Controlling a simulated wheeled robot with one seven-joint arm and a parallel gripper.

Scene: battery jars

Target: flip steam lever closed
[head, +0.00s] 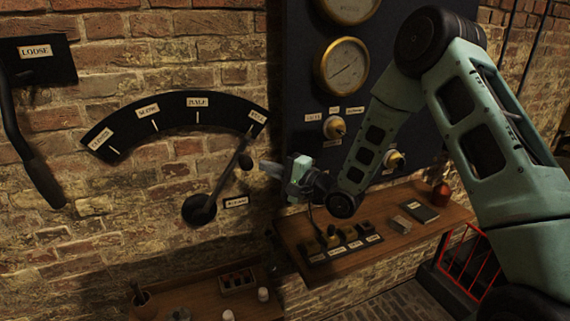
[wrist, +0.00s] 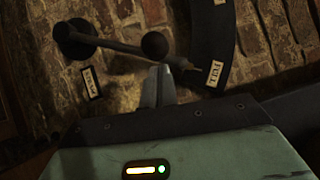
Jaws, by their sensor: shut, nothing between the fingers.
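The steam lever (head: 226,179) is a dark rod on a round black hub (head: 199,209) fixed to the brick wall. It points up and right to the right end of the curved black scale (head: 181,109), by the FULL mark. Its ball knob (head: 246,162) stands out near its upper part; the knob also shows in the wrist view (wrist: 155,45). My gripper (head: 268,167) is shut and empty, just right of the knob, its fingertips pointing at the lever. In the wrist view the fingertips (wrist: 158,80) are close below the knob; I cannot tell whether they touch the lever.
A dark panel with gauges (head: 342,66) and knobs stands behind my arm. A wooden shelf (head: 420,239) with labelled switches sits below my gripper. A lower shelf (head: 200,299) holds small jars. Another lever (head: 40,175) hangs at the far left.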

